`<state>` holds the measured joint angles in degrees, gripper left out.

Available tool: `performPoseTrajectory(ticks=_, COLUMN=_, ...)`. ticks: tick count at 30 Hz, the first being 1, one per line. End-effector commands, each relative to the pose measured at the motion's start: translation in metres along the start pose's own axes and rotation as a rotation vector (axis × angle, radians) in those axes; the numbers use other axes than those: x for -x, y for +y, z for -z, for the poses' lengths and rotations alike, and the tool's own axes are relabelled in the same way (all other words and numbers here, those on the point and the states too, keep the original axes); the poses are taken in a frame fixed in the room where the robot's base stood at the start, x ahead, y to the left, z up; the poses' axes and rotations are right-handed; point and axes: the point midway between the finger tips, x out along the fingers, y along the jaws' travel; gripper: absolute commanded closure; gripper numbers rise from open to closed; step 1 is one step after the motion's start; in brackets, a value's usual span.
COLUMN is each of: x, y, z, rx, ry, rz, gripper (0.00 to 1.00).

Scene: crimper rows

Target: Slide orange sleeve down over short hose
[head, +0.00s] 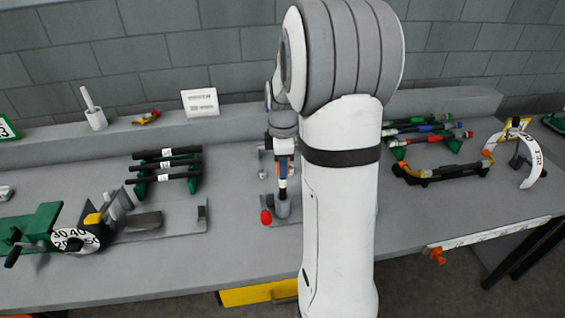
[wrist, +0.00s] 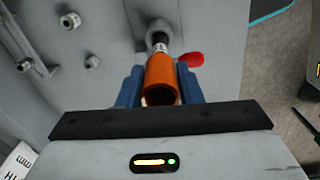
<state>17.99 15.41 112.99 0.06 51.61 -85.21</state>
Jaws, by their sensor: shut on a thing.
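My gripper (wrist: 160,88) is shut on the orange sleeve (wrist: 162,72), which sits between its blue fingers. The sleeve's open end faces the wrist camera and looks dark inside. Beyond its far end, in line with it, a dark and silver piece (wrist: 157,38) shows, apparently the short hose with its fitting. I cannot tell how far the sleeve reaches around the hose. In the head view my gripper (head: 282,162) is above a grey upright holder (head: 283,208), mostly hidden by my arm. Only a sliver of orange shows there.
A red knob (head: 266,217) sits beside the holder. Black hoses (head: 166,165) lie on green racks to the left, near a dial device (head: 76,239). Coloured hoses (head: 430,130) and a white gauge arc (head: 531,160) are at the right. Metal fittings (wrist: 70,20) stand on the plate.

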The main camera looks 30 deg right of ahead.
Motion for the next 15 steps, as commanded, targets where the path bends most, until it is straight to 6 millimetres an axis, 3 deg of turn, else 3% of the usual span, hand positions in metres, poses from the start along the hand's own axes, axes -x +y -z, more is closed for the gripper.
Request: performPoseTrajectory(ticks=15, x=-0.014, y=0.0, z=0.0, rx=0.0, ry=0.0, rz=0.001, gripper=0.89)
